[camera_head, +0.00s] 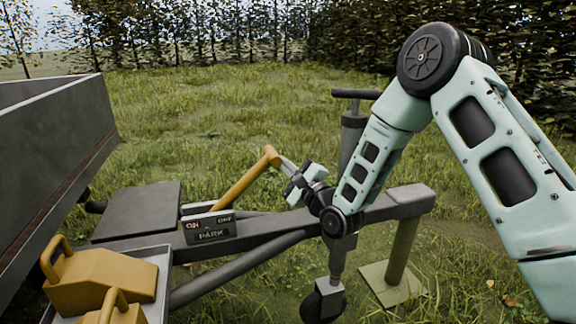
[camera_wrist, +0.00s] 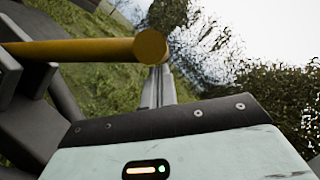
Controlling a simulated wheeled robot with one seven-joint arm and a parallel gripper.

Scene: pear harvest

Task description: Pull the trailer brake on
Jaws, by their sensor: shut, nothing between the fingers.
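The yellow brake lever (camera_head: 240,182) rises from the trailer drawbar and slants up to the right, its short bent grip end at the top. The brake plate (camera_head: 210,228) below it reads ON at left, OFF at right and PARK underneath. My gripper (camera_head: 283,163) is shut and empty, its fingertips close beside the lever's upper end. In the wrist view, the yellow lever (camera_wrist: 80,50) crosses from the left and its round end partly covers the closed fingers of my gripper (camera_wrist: 158,80). Whether they touch I cannot tell.
The grey drawbar (camera_head: 270,226) runs beneath my arm, with a jockey wheel (camera_head: 322,304) and a support post (camera_head: 403,250). A tray (camera_head: 163,262) with yellow wheel chocks (camera_head: 100,280) sits at lower left. The trailer body (camera_head: 50,140) stands at left. Grass lies behind.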

